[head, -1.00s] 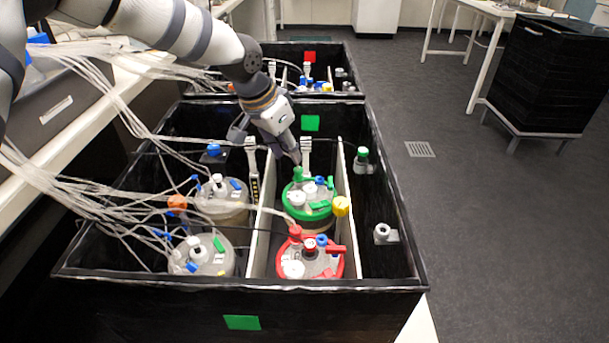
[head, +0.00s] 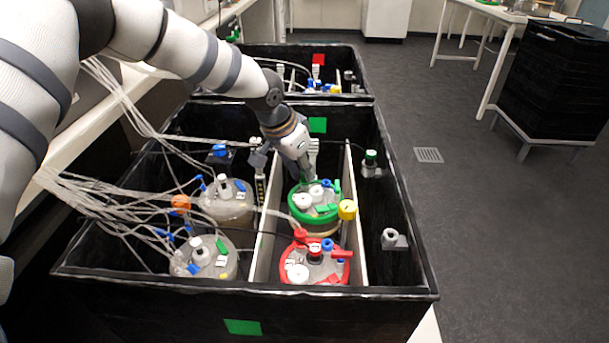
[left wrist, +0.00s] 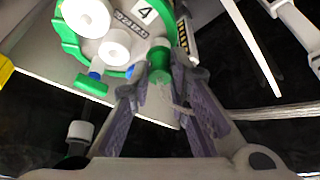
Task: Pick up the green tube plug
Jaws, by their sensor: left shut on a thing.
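The green tube plug (left wrist: 159,58) is a small green cylinder at the edge of a green-ringed bioreactor lid (left wrist: 70,35) marked 4. My left gripper (left wrist: 160,78) is shut on the plug, one fingertip on each side of it. In the head view my left gripper (head: 303,172) reaches down from the upper left to the back of the green lid (head: 316,216). The plug is mostly hidden behind the fingers there. Whether it is clear of the lid, I cannot tell. My right gripper is not in view.
Two clear-lidded vessels with many tubes stand left of a white divider (head: 263,235). The black box's walls (head: 405,200) surround them.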

